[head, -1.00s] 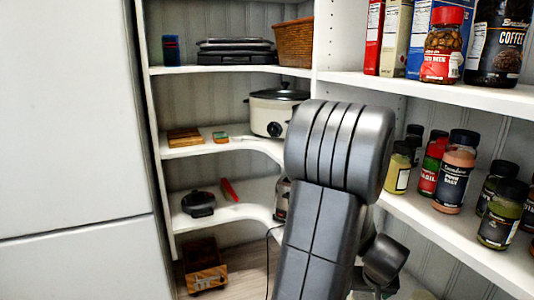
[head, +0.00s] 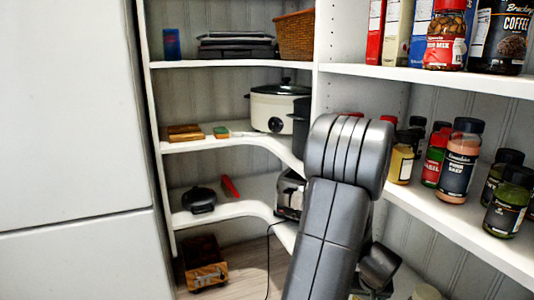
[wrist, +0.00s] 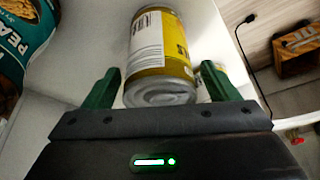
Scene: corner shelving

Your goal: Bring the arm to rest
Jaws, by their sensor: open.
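My gripper (wrist: 162,90) shows in the wrist view with its two green fingers spread apart. A yellow and white can (wrist: 162,55) lies or stands just beyond the fingers, its metal end facing the camera; I cannot tell whether it is touched. In the head view my grey arm rises in the lower middle and bends downward, and my gripper is hidden there.
Spice jars (head: 459,160) line the right shelf close to my arm. A wooden crate (head: 204,263) stands on the floor.

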